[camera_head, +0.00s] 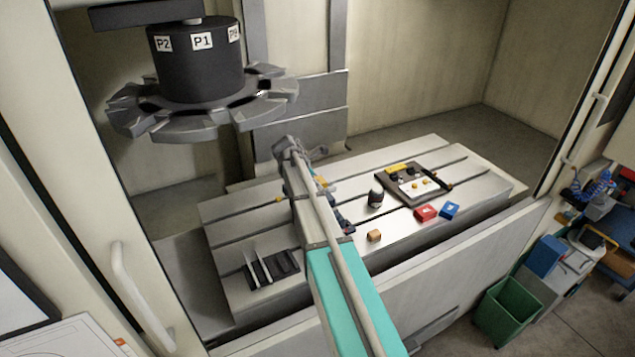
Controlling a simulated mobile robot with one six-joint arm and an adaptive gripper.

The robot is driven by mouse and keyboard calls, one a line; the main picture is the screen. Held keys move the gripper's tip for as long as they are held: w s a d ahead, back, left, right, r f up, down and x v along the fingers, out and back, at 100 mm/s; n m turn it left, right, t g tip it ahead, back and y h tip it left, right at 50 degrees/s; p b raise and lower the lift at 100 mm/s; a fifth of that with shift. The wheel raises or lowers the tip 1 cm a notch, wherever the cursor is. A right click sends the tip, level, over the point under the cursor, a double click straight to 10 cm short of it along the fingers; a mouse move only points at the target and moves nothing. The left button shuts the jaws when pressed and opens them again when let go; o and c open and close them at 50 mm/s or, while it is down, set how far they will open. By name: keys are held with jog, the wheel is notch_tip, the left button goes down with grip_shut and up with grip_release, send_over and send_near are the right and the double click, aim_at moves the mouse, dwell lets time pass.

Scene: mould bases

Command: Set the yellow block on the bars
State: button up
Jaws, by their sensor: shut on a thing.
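My arm crosses the middle of the view, and its wrist bends over the slotted table. My gripper (318,174) is small and partly hidden beside the arm. It is shut on a small yellow piece (321,182), which looks like the yellow block; its shape is mostly hidden. A black holder (272,269) with pale upright bars stands at the table's front left, left of my arm and apart from the gripper. I cannot tell for sure whether these are the task's bars. A dark plate (416,197) with a yellow strip and small knobs lies right of my arm.
A dark cylinder (375,198), an orange block (374,236), a red block (427,213) and a blue block (450,210) stand on the slotted table (225,215). A round tool carousel (203,100) hangs at upper left. A green bin (507,312) stands at lower right.

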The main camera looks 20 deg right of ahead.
jog(key=shift+s+a+f+b, duration=0.1)
jog(key=shift+s+f+b, duration=0.1)
jog(key=shift+f+b, duration=0.1)
jog(key=shift+o, duration=0.8)
jog(key=shift+s+f+b, duration=0.2)
jog(key=shift+f+b, duration=0.05)
jog(key=shift+b, duration=0.1)
jog(key=o, duration=0.9)
jog(key=shift+o, duration=1)
jog(key=shift+w+f, duration=0.15)
jog(key=shift+w, duration=0.1)
jog(key=shift+w+r+p, duration=0.2)
jog(key=shift+r+p, duration=0.35)
jog(key=shift+p, duration=0.1)
jog(key=shift+r+p, duration=2.5)
jog(key=shift+r, duration=0.05)
